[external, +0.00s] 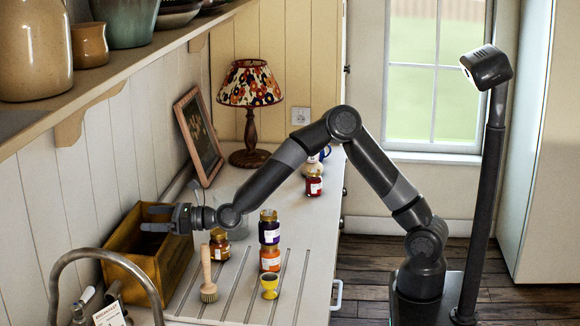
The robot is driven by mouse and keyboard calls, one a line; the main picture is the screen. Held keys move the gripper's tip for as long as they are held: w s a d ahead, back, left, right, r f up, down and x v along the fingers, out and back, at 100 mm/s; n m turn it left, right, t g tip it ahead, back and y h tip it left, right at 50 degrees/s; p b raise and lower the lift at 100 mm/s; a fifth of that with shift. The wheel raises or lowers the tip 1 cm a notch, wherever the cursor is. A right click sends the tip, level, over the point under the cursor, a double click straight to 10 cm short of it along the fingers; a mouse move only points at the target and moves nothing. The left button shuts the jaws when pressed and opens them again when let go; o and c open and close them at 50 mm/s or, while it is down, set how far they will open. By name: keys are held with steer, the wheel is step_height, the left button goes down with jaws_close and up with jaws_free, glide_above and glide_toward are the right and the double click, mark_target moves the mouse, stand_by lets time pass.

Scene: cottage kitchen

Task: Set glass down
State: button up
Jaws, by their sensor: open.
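No drinking glass can be made out for certain. My gripper (148,219) is open over the wooden box (160,268) on the counter, its fingers pointing left. No object shows clearly between the fingers. Part of the box's inside is hidden by its walls and by my gripper.
A tap (105,254) stands in front. A shelf (110,75) overhangs left.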

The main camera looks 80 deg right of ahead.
steer(key=s, duration=0.2)
steer(key=s+d, duration=0.1)
steer(key=s, duration=0.1)
steer(key=shift+s, duration=0.4)
step_height(320, 180, up, 7)
steer(key=s+d+f+n+g+h, duration=0.1)
steer(key=s+d+n+g, duration=0.3)
steer(key=s+n, duration=0.7)
steer(key=s+d+f+n+g+h, duration=0.1)
steer(key=s+d+f+n+g, duration=0.2)
steer(key=s+d+n, duration=0.4)
steer(key=s+d+f+n+g+h, duration=0.1)
steer(key=s+d+n+g, duration=0.4)
steer(key=s+n, duration=1.1)
steer(key=s+d+f, duration=0.1)
steer(key=s, duration=1.1)
steer(key=shift+s+d+n, duration=0.15)
steer(key=shift+s+n, duration=0.1)
steer(key=shift+n, duration=0.05)
steer(key=shift+f, duration=0.1)
